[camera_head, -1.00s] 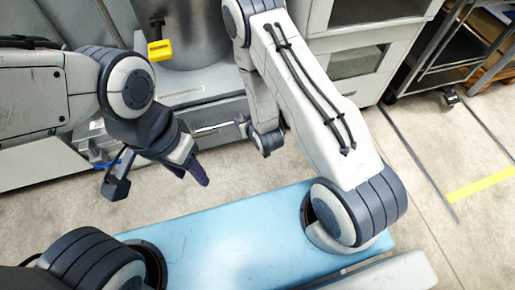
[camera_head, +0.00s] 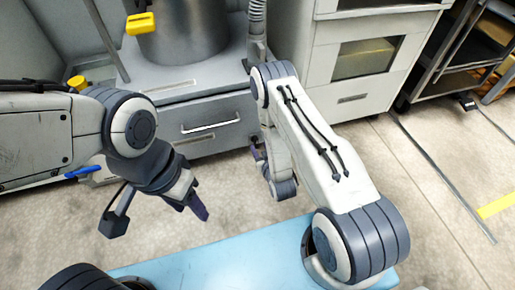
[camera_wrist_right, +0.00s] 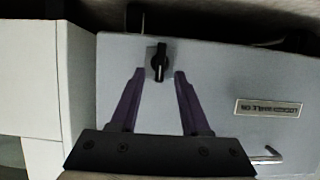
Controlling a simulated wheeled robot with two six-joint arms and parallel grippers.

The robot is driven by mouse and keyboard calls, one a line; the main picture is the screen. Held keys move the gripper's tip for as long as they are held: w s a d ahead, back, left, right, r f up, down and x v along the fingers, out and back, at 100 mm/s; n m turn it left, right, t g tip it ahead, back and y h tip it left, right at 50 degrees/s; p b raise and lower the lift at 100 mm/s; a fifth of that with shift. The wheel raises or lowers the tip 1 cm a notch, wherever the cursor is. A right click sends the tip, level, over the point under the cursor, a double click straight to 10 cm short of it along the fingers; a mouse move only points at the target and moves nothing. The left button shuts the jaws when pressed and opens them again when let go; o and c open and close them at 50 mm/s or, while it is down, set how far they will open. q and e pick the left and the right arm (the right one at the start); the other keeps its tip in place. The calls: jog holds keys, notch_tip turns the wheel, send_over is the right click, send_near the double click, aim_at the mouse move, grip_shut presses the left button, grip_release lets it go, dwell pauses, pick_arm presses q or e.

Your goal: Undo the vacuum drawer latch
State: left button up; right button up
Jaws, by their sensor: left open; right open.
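The latch is a black turn knob (camera_wrist_right: 159,62) on the pale drawer front (camera_wrist_right: 220,75) in the right wrist view, its pointer roughly upright. My right gripper (camera_wrist_right: 160,73) is open, with its two purple fingertips on either side of the knob in the picture; I cannot tell whether they touch it. In the head view the drawer (camera_head: 200,115) looks shut, and my right gripper (camera_head: 257,152) is mostly hidden by my right arm beside the drawer front. My left gripper (camera_head: 200,208) is open and empty over the floor, away from the drawer.
A label plate (camera_wrist_right: 268,108) and a bar handle (camera_wrist_right: 262,158) are on the drawer front. A metal drum (camera_head: 185,35) stands above it, with a yellow-handled part (camera_head: 140,23) nearby. A cabinet (camera_head: 365,60) stands to the right. Open floor (camera_head: 420,190) lies at right.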

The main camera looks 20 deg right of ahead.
aim_at(257, 143)
jog(key=shift+b+x, duration=0.8)
jog(key=shift+x, duration=1.1)
grip_shut()
